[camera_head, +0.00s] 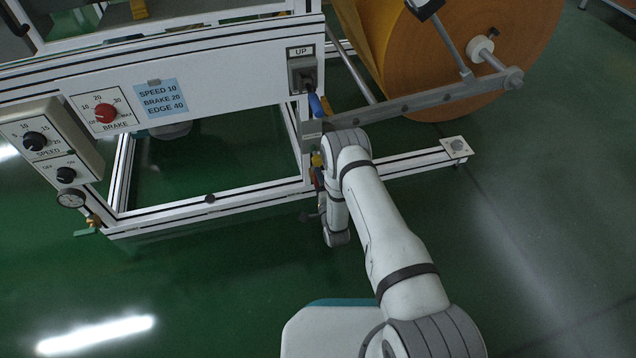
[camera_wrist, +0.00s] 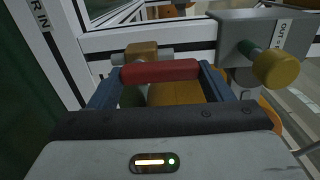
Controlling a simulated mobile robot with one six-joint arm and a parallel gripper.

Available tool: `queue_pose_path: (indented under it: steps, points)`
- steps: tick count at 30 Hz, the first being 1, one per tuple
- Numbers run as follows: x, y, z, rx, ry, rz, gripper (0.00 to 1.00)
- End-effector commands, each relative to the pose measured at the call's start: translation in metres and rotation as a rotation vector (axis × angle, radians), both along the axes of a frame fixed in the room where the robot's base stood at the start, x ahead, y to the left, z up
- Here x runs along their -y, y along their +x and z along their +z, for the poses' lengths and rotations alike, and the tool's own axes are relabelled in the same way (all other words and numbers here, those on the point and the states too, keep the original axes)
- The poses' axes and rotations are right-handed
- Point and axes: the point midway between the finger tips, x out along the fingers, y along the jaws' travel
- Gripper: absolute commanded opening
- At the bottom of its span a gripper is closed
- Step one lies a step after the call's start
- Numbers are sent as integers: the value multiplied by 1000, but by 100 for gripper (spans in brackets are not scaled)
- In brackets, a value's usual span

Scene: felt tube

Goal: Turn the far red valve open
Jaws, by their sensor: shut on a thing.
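The red valve handle (camera_wrist: 160,71) lies crosswise in the wrist view, between the two blue fingers of my gripper (camera_wrist: 160,76). The fingers are shut on its two ends. A brass valve body (camera_wrist: 142,53) with a grey pipe shows just behind the handle. In the head view my arm reaches to the lower part of the machine frame, below the UP box. There my wrist hides most of the gripper and the valve. I cannot tell from these frames how far the handle is turned.
A grey box with a brass knob (camera_wrist: 277,69) stands close to the right of my gripper. White frame rails (camera_wrist: 110,40) run behind the valve. In the head view, a blue lever (camera_head: 316,105) and a large orange roll (camera_head: 450,60) are above my wrist. Green floor is clear at lower left.

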Motion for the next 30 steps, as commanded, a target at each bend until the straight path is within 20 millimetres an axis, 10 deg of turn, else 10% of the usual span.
queue_pose_path:
  steps: [10,11,18,30]
  points:
    - [1,0,-1,-3,4,-2,50]
    - [1,0,-1,-3,4,-2,74]
    - [0,0,-1,-2,4,-1,94]
    - [4,-15,2,-5,2,-1,95]
